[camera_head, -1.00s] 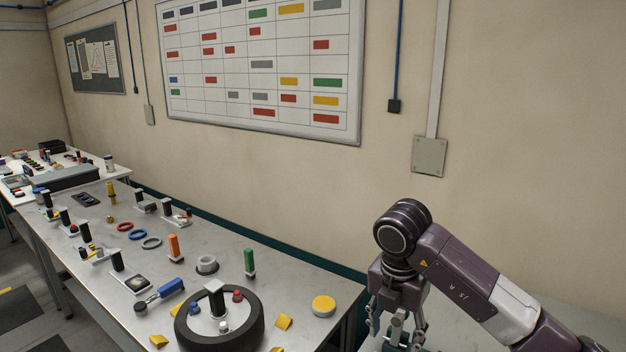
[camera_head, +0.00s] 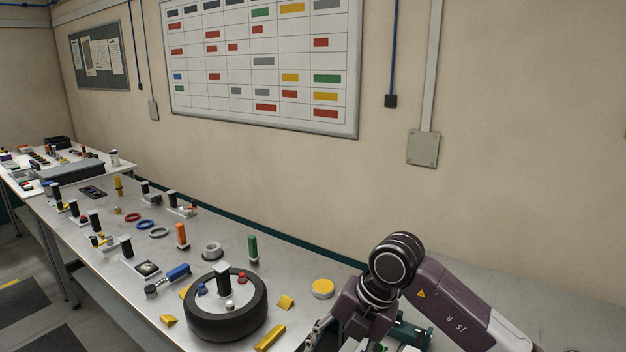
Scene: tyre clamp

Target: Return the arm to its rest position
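My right arm comes in from the right, and its purple-grey gripper (camera_head: 348,332) hangs at the bottom edge, right of the tyre. Its fingertips are cut off by the frame, so I cannot tell whether it is open or shut. The black tyre (camera_head: 246,318) lies flat at the near end of the metal table (camera_head: 120,296). A black-handled clamp (camera_head: 223,281) with red and blue knobs stands in its centre. My gripper is apart from the tyre. My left arm is not in view.
Yellow blocks (camera_head: 270,337) and a round yellow piece (camera_head: 323,288) lie around the tyre. A green-handled piece (camera_head: 253,249), an orange one (camera_head: 181,236) and several clamps stand farther back. A green object (camera_head: 412,334) shows behind my gripper. The wall (camera_head: 530,120) bounds the back.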

